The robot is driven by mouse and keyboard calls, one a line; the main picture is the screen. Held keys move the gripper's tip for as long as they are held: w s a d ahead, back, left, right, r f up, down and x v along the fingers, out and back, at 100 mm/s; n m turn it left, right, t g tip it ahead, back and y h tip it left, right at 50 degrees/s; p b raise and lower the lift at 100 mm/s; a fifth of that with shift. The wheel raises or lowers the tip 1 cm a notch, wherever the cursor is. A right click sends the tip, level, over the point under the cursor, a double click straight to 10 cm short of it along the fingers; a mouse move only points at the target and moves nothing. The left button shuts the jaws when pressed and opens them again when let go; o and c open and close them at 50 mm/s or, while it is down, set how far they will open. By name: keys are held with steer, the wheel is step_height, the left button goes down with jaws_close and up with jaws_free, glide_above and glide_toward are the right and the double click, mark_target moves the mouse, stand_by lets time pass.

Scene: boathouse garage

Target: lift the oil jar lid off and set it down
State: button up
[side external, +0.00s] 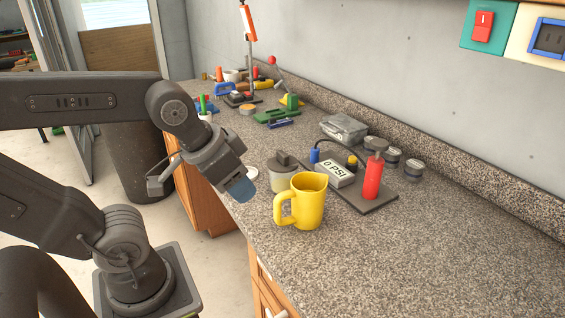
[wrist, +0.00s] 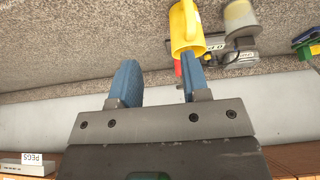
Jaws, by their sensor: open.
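The jar also shows in the upside-down wrist view (wrist: 240,14), cut by the top edge. My gripper (side external: 240,189) is left of the jar, near the counter's front edge, apart from jar and lid. In the wrist view its two blue fingers (wrist: 158,82) are spread with nothing held between them.
The yellow mug (side external: 309,201) stands close in front of the jar. A pump board with a red cylinder (side external: 373,178) and a 0 PSI gauge (side external: 336,172) lies right. Small tools clutter the far end; the near right counter (side external: 440,250) is clear.

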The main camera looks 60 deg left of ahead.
steer(key=shift+o, duration=0.3)
steer(key=o, duration=1)
steer(key=r+m+g+y, duration=0.1)
steer(key=m+g+y, duration=0.35)
steer(key=m, duration=1.35)
glide_above(283, 153)
steer(key=d, duration=0.5)
steer(key=shift+g, duration=0.45)
steer(key=x, duration=1.3)
steer(key=shift+s+a+f, duration=0.1)
steer(key=shift+f, duration=0.05)
